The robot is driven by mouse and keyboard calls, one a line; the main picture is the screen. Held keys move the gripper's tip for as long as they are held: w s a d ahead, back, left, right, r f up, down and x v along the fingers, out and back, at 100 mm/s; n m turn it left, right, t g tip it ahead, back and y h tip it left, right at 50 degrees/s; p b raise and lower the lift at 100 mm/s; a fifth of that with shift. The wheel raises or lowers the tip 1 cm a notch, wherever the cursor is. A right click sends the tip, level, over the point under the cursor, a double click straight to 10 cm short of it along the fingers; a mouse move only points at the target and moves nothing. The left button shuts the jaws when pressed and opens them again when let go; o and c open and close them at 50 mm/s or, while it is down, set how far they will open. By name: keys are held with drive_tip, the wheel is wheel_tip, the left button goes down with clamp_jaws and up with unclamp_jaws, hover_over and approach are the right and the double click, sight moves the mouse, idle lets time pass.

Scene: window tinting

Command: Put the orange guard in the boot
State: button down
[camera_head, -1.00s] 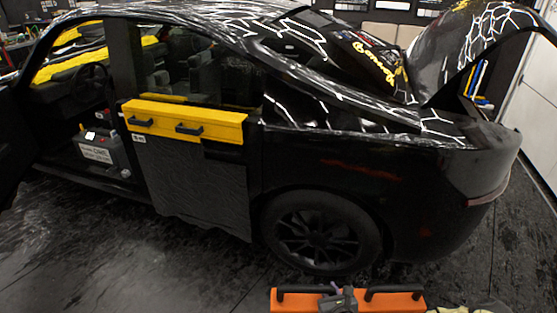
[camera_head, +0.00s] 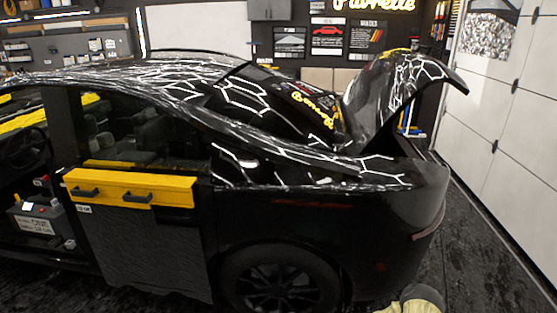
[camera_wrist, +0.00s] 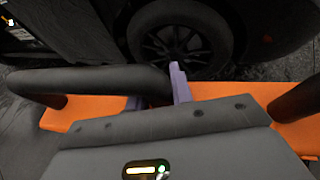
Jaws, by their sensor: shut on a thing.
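The orange guard (camera_wrist: 60,116) is a long orange bar with black handles, seen in the wrist view across the middle. My gripper (camera_wrist: 160,92), with purple fingers, is shut on the guard at its left black handle (camera_wrist: 95,80). My wrist housing hides much of the bar. The guard and gripper are out of the head view now. The boot (camera_head: 412,147) is at the rear of the black car, at right in the head view. Its lid (camera_head: 400,90) stands raised, and its inside is mostly hidden from this side.
The black car (camera_head: 300,210) fills the head view. A yellow guard (camera_head: 130,188) with two black handles sits on its rear door. The rear wheel (camera_head: 280,280) faces me, and also shows in the wrist view (camera_wrist: 180,38). Dark floor (camera_head: 465,260) is clear right of the car, before white wall panels (camera_head: 510,120).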

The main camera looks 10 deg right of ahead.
wheel_tip(320, 180, up, 17)
drive_tip(key=p, duration=1.6)
drive_tip(key=shift+d+f, duration=0.1)
